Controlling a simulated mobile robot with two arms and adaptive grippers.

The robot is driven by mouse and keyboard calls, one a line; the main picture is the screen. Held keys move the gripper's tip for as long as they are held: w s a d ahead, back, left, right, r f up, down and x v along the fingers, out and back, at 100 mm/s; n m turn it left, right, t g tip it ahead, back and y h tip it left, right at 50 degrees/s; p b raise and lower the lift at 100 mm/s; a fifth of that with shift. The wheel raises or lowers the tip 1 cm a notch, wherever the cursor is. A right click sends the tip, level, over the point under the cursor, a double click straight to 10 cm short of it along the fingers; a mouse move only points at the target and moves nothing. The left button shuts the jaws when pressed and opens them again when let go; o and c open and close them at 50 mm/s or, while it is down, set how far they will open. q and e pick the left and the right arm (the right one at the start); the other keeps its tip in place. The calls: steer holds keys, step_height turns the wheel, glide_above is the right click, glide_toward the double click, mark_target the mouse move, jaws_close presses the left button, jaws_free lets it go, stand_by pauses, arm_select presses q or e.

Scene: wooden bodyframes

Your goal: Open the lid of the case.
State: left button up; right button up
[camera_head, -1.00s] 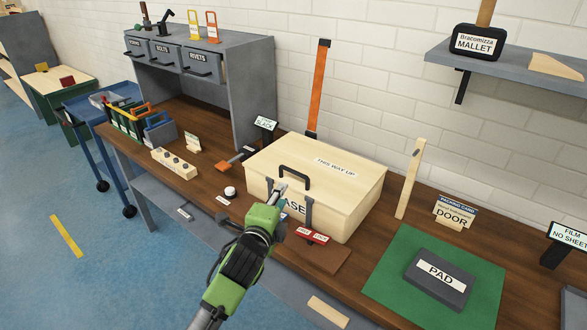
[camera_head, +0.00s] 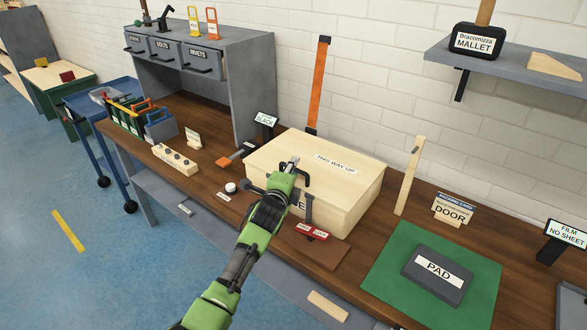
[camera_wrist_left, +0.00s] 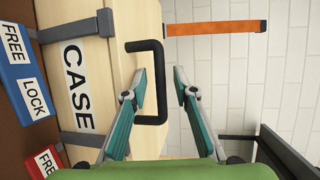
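The pale wooden case (camera_head: 340,205) stands on the bench with its lid (camera_head: 345,160), marked THIS WAY UP, down. Its black handle (camera_head: 306,180) is partly hidden by my left gripper (camera_head: 291,168) in the head view. In the left wrist view, the handle (camera_wrist_left: 160,60) shows between the two spread fingers of my left gripper (camera_wrist_left: 160,75), which do not appear closed on it. Dark latch straps (camera_wrist_left: 75,27) cross the case front on both sides of the CASE label. The blue FREE/LOCK plate (camera_wrist_left: 22,85) and red plate (camera_wrist_left: 45,162) lie before the case. My right gripper is out of view.
A green mat (camera_head: 385,275) with a dark pad (camera_head: 438,275) lies to the right. A wooden upright (camera_head: 410,178) and a DOOR card (camera_head: 453,212) stand right of the case. A grey drawer cabinet (camera_head: 255,95) stands behind left. A shelf (camera_head: 510,65) hangs upper right.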

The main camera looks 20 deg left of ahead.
arm_select(q)
steer(key=shift+w, duration=0.35)
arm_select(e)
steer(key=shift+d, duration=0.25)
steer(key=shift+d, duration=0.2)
